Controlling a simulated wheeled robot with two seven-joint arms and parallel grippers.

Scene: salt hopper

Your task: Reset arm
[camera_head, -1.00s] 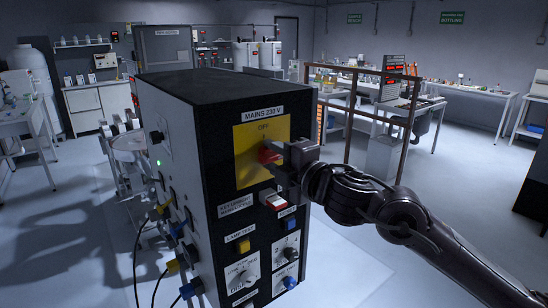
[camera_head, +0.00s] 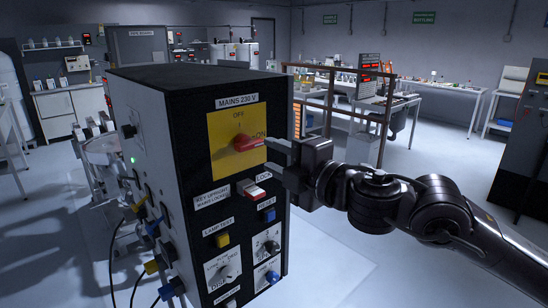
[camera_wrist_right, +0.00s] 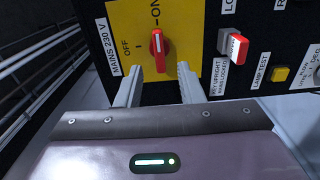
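My right gripper (camera_head: 276,160) is in front of the black control box (camera_head: 190,88), just right of the red mains knob (camera_head: 248,142). The knob sits on a yellow plate (camera_head: 222,128) marked MAINS 230 V, and its handle lies toward ON. In the right wrist view the red knob (camera_wrist_right: 157,48) shows between and beyond the two fingertips (camera_wrist_right: 160,82), which are apart with nothing between them. The knob looks clear of the fingers. My left gripper does not show in any view.
Cables hang at the box's left side. A brown frame (camera_head: 385,120) and benches stand behind on the right; open floor lies between.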

